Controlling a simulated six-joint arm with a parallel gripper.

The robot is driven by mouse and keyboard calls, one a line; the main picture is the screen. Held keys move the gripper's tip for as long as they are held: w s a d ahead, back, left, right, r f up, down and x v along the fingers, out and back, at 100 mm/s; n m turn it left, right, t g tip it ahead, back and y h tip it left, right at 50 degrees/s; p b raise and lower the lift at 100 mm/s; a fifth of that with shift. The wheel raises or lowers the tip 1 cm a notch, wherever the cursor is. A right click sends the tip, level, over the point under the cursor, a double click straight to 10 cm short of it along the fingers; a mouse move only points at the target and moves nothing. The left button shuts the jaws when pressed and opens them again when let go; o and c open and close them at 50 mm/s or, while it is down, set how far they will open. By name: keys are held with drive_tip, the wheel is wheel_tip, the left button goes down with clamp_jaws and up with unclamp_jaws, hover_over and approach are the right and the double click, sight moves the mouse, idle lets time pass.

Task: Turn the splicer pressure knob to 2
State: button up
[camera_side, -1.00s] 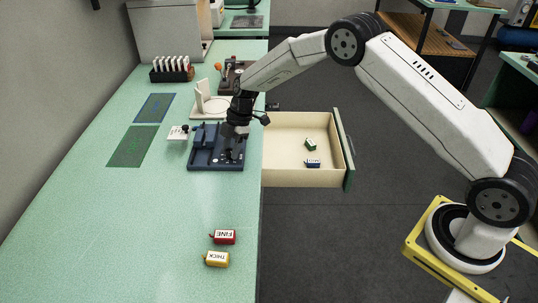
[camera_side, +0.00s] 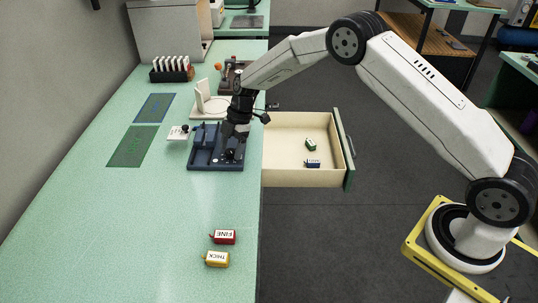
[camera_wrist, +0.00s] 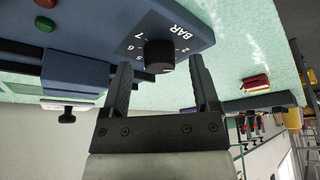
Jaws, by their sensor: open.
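The splicer (camera_side: 205,166) is a dark blue unit on the green bench; its blue panel (camera_wrist: 110,30) fills the top of the wrist view. The black round pressure knob (camera_wrist: 159,55) sits on that panel beside the white word BAR and a number scale with a legible 7. Other numbers are small or partly hidden, and I cannot read the knob's setting. My gripper (camera_wrist: 160,82) is open, with one finger on each side of the knob and visible gaps. In the side view, my gripper (camera_side: 232,143) is over the splicer's right part and hides the knob.
An open drawer (camera_side: 300,178) juts out right of the splicer, holding a green and a blue tagged item. Red FINE (camera_side: 224,237) and yellow THICK (camera_side: 217,259) items lie on the front bench. A white stand (camera_side: 207,103) is behind the splicer. The front bench is mostly clear.

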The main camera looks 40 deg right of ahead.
drive_tip(key=v, duration=0.7)
drive_tip(key=shift+d+r, duration=0.1)
drive_tip(key=shift+s, duration=0.1)
drive_tip(key=s+d+r+m+t+h, duration=0.1)
drive_tip(key=s+d+m+h, duration=0.1)
drive_tip(key=s+m, duration=0.7)
drive_tip(key=s+d+r+m+t+h, duration=0.1)
drive_tip(key=s+m, duration=0.8)
drive_tip(key=s, duration=1)
drive_tip(key=shift+s+d+r+t+h, duration=0.3)
drive_tip(key=shift+d+r+h, duration=0.4)
drive_tip(key=shift+d, duration=0.2)
